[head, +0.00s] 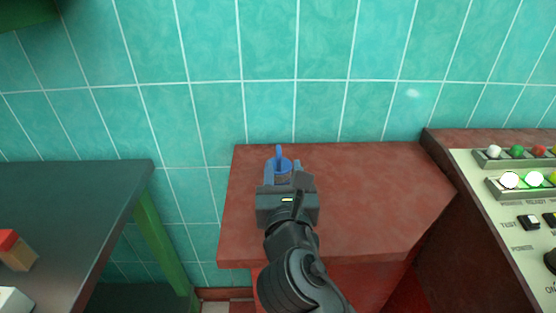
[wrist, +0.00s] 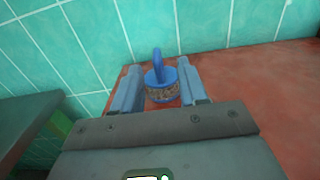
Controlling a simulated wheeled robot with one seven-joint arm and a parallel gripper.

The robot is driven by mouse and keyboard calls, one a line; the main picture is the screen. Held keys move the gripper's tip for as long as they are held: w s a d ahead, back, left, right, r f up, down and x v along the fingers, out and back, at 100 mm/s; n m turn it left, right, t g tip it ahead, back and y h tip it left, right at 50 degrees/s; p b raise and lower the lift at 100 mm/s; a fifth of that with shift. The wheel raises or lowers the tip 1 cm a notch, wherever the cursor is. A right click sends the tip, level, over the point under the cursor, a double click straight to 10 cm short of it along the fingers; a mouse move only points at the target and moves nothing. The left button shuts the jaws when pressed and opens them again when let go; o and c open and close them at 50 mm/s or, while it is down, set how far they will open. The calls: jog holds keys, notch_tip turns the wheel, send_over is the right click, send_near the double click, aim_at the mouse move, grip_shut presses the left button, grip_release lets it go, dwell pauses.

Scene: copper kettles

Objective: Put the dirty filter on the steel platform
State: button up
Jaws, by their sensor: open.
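The filter (head: 283,165) is a small blue round piece with an upright blue handle, standing on a red-brown surface near the tiled wall. In the wrist view the filter (wrist: 161,88) shows a speckled brown band under its blue top. My gripper (head: 287,173) reaches over the surface. In the wrist view its two fingers (wrist: 158,87) are open, one on each side of the filter, with gaps showing. Whether a finger touches the filter is hard to tell. I cannot make out a steel platform with certainty in either view.
The red-brown counter (head: 385,195) is clear to the right of my gripper. A control panel (head: 515,200) with buttons and coloured lamps stands at the far right. A dark table (head: 85,210) with green legs is at left, across a gap. The tiled wall (head: 330,60) is close behind.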

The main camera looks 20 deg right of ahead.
aim_at(279, 157)
jog(key=x, duration=0.7)
jog(key=shift+w+a, duration=0.2)
jog(key=shift+w, duration=0.05)
grip_shut()
